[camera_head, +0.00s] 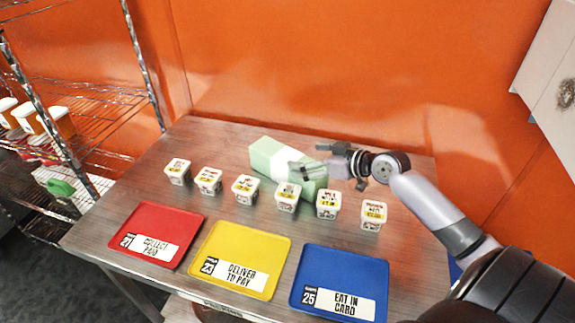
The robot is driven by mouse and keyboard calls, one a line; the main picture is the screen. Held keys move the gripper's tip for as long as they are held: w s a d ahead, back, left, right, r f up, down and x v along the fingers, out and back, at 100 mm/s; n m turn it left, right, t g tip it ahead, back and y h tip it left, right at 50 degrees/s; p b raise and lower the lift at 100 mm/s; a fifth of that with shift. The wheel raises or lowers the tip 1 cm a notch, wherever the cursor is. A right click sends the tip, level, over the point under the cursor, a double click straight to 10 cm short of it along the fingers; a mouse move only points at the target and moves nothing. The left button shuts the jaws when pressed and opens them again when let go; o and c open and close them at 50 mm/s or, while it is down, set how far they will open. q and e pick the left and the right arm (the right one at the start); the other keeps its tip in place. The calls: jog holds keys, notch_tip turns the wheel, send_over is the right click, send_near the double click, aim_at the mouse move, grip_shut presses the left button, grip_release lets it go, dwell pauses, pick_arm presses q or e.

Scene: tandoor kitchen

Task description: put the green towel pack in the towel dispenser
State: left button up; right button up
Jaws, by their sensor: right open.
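The green towel pack (264,155), pale green with a white band, lies on the table behind a row of small tubs. My right gripper (309,165) reaches in from the right and is open at the pack's right part, its fingers over or beside it. I cannot tell whether the fingers touch the pack. A pale box on the orange wall at the upper right (545,62), cut off by the picture edge, may be the towel dispenser. My left gripper is not in view.
Several small labelled white tubs (245,189) stand in a row in front of the pack. Red (134,221), yellow (214,241) and blue (312,262) trays lie along the table's front. A wire rack (100,110) stands left. The table's (205,139) back left is clear.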

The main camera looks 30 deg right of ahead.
aim_at(290, 158)
jog(key=shift+w+a+f, duration=0.15)
jog(key=shift+w, duration=0.45)
jog(key=shift+w+a+f, duration=0.2)
jog(key=shift+w+f, duration=0.1)
jog(key=shift+w, duration=0.25)
jog(key=shift+w+a+f+p, duration=0.15)
jog(key=shift+w+a+p, duration=0.05)
jog(key=shift+w+p, duration=0.25)
jog(key=p+x, duration=0.1)
jog(key=x, duration=0.2)
jog(key=shift+w+f, duration=0.15)
jog(key=shift+f, duration=0.05)
jog(key=shift+w+a+f, duration=0.15)
jog(key=shift+w+f, duration=0.15)
jog(key=shift+w, duration=0.05)
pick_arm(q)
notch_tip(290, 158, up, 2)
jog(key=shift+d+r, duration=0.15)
pick_arm(e)
jog(key=shift+s, duration=0.1)
jog(key=shift+c, duration=0.6)
jog(key=c, duration=1.5)
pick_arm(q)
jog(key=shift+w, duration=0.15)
